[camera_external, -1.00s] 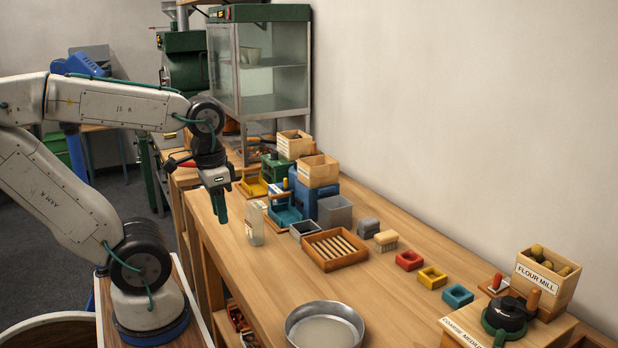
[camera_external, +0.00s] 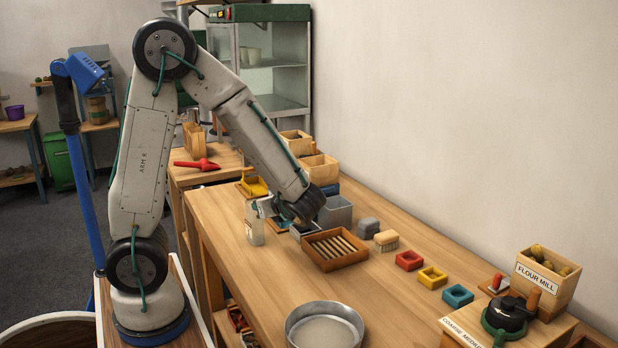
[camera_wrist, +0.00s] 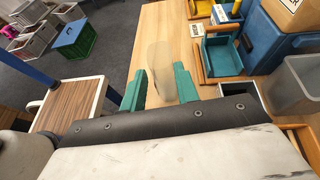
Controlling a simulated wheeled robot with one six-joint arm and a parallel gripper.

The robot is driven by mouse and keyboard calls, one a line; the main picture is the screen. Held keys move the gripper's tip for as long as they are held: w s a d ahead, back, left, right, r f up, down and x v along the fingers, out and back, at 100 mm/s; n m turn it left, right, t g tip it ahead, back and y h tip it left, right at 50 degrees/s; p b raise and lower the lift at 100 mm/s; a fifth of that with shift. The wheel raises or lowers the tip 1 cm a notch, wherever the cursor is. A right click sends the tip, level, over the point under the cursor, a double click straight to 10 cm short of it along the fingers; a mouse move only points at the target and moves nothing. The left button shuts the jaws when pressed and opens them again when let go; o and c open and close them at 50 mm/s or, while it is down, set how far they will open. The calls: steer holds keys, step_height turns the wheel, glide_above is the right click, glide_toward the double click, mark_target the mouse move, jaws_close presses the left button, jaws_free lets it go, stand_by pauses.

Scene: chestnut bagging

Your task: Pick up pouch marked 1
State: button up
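A pale translucent pouch (camera_external: 255,226) stands upright on the wooden bench near its left edge, with a small label whose mark I cannot read for sure. In the wrist view the pouch (camera_wrist: 161,74) is upright, between and just beyond my fingertips. My gripper (camera_wrist: 160,84) has two teal fingers spread apart, with a gap beside the pouch on the left. I cannot tell whether the right finger touches it. In the external view my gripper (camera_external: 264,207) is low beside the pouch, mostly hidden by my wrist.
The bench's left edge is close to the pouch.

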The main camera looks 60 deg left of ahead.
mark_target(255, 222)
steer(key=x, duration=0.8)
steer(key=shift+d+f, duration=0.1)
jaws_close()
